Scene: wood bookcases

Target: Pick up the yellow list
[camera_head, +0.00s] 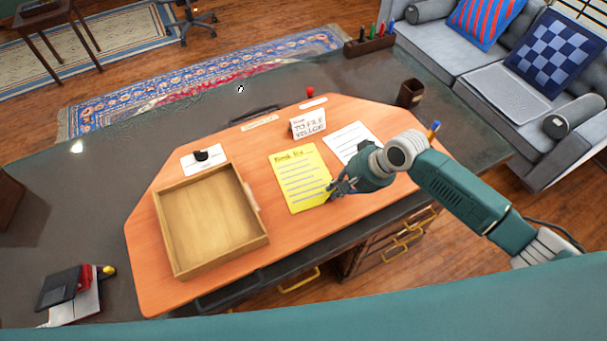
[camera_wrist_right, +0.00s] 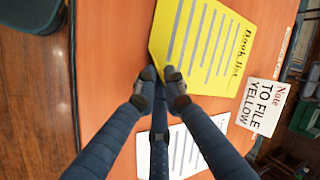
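The yellow list (camera_head: 300,178) lies on the orange desk top (camera_head: 240,148), its written lines facing up. It also shows in the right wrist view (camera_wrist_right: 205,45). My right gripper (camera_head: 334,189) is at the list's lower right corner. In the wrist view its dark fingers (camera_wrist_right: 160,74) come together at that corner, with a third finger below. They look shut on the paper's corner, though the tips hide the exact contact. The list looks about flat on the desk. My left gripper is not in view.
A wooden tray (camera_head: 262,240) stands empty left of the list. A "To file yellow" note (camera_head: 308,123) stands behind it. A white paper (camera_head: 350,137) lies to its right, partly under my arm in view. A dark pen cup (camera_head: 411,93) stands at the back right.

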